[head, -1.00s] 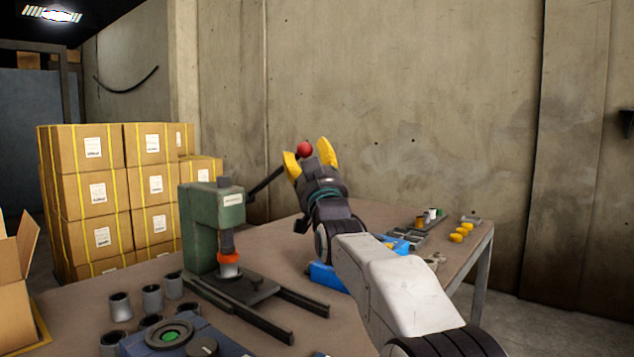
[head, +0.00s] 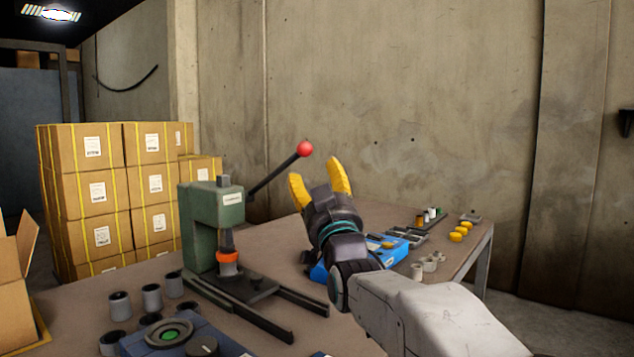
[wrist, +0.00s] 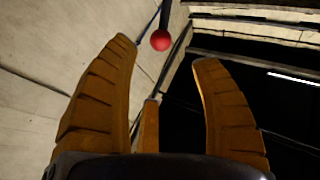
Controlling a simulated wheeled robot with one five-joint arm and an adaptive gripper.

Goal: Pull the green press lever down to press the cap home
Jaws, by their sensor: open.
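The green press (head: 205,222) stands on the table with its dark lever (head: 275,174) raised up and to the right, ending in a red ball knob (head: 305,149). The press's dark ram with an orange ring (head: 228,257) is over the base; the cap itself I cannot make out clearly. My gripper (head: 320,179) is open and empty, its yellow fingers pointing up, just below and right of the knob in the head view. In the wrist view the knob (wrist: 160,40) shows beyond the fingertips, between them, and my gripper (wrist: 164,50) touches nothing there.
Several grey cups (head: 152,298) and a blue unit with a green button (head: 168,336) are at the front left. A blue bin (head: 400,240), yellow caps (head: 460,232) and small trays lie to the right. Stacked cartons (head: 100,200) stand behind. Room around the knob is clear.

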